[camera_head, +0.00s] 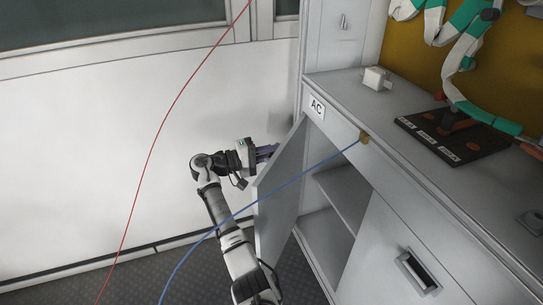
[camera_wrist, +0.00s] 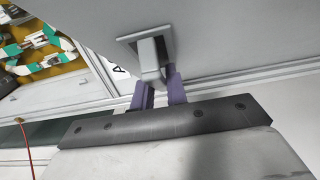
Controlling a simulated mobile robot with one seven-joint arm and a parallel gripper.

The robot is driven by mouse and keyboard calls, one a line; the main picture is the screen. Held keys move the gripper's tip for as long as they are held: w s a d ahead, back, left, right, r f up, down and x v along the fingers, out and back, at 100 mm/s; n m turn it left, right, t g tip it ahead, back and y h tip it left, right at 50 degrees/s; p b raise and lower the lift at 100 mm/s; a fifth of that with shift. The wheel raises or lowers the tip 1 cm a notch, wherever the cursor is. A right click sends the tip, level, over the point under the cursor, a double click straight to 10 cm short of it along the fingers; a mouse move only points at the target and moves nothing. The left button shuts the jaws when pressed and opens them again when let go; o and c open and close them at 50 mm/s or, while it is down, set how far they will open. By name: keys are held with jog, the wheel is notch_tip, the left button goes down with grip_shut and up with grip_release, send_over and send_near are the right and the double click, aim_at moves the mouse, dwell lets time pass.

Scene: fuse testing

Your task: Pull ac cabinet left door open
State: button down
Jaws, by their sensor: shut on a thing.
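The AC cabinet's left door (camera_head: 278,195) is grey and stands swung well open, baring the shelf inside. The AC label (camera_head: 317,107) is on the cabinet above the opening. My gripper (camera_head: 264,153) is at the outer face of the door, near its upper free edge. In the wrist view the door (camera_wrist: 235,40) fills the top, with a recessed handle (camera_wrist: 150,57) in it. The purple fingers of my gripper (camera_wrist: 160,92) are shut on the handle. In the head view the handle is hidden behind the door.
The right door (camera_head: 395,255) is shut. A blue cable (camera_head: 285,186) runs from the cabinet's top edge across the open door and my arm. A red cable (camera_head: 155,145) hangs at left. A white block (camera_head: 376,78) and a dark board (camera_head: 450,138) are on the worktop.

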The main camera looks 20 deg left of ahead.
jog(key=shift+w+a, duration=0.15)
jog(key=shift+a, duration=0.3)
jog(key=c, duration=1.4)
grip_release()
jog(key=shift+a, duration=0.1)
jog(key=b+v, duration=0.1)
jog(key=v, duration=1.2)
jog(key=shift+a, duration=0.4)
